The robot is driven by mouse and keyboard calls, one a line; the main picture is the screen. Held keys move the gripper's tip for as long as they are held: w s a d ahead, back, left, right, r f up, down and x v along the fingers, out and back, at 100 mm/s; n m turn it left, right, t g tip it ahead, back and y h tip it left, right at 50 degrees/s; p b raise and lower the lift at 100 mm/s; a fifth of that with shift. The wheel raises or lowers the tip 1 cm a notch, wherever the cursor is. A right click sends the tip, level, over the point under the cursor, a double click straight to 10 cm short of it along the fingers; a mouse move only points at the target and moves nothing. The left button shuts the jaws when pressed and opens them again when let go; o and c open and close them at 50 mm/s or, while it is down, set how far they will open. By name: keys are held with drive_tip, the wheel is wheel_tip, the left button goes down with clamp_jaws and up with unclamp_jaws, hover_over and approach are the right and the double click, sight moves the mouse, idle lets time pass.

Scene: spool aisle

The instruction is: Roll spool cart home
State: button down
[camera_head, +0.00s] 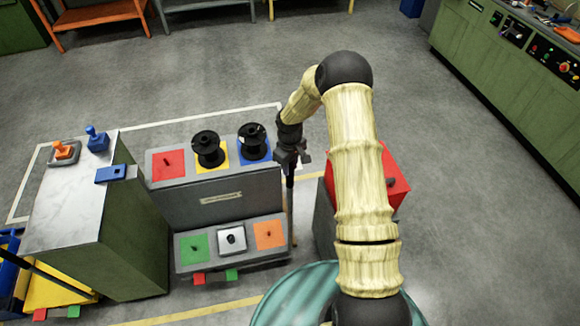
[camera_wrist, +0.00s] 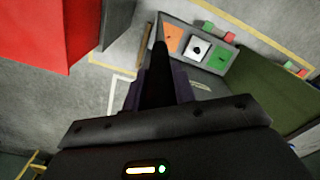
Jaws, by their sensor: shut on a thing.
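The spool cart (camera_head: 222,205) is a grey two-tier stand. Its upper tier has red, yellow and blue squares, with black spools on the yellow (camera_head: 207,150) and blue (camera_head: 252,142) ones. Its lower tier has green, white and orange squares; it also shows in the wrist view (camera_wrist: 232,52). My gripper (camera_head: 290,155) is at the cart's upper right edge, above a dark upright post (camera_head: 290,195). In the wrist view my gripper (camera_wrist: 160,90) is shut around a dark bar that looks like this post. Where the post joins the cart is not clear.
A green cabinet with a pale top (camera_head: 75,195) stands close to the cart's left. A red box (camera_head: 395,175) stands to the right, partly behind my arm. A teal ribbed drum (camera_head: 290,295) is in front. A pale floor outline (camera_head: 200,118) runs behind the cart.

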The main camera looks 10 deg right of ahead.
drive_tip(key=shift+w+r, duration=0.2)
drive_tip(key=shift+w, duration=0.15)
drive_tip(key=c, duration=1.1)
unclamp_jaws()
drive_tip(key=shift+d+f, duration=0.1)
drive_tip(key=shift+c, duration=0.2)
wheel_tip(320, 180, up, 17)
drive_tip(key=b, duration=0.3)
drive_tip(key=shift+r+b, duration=0.2)
drive_tip(key=shift+b, duration=0.1)
drive_tip(key=shift+s, duration=0.1)
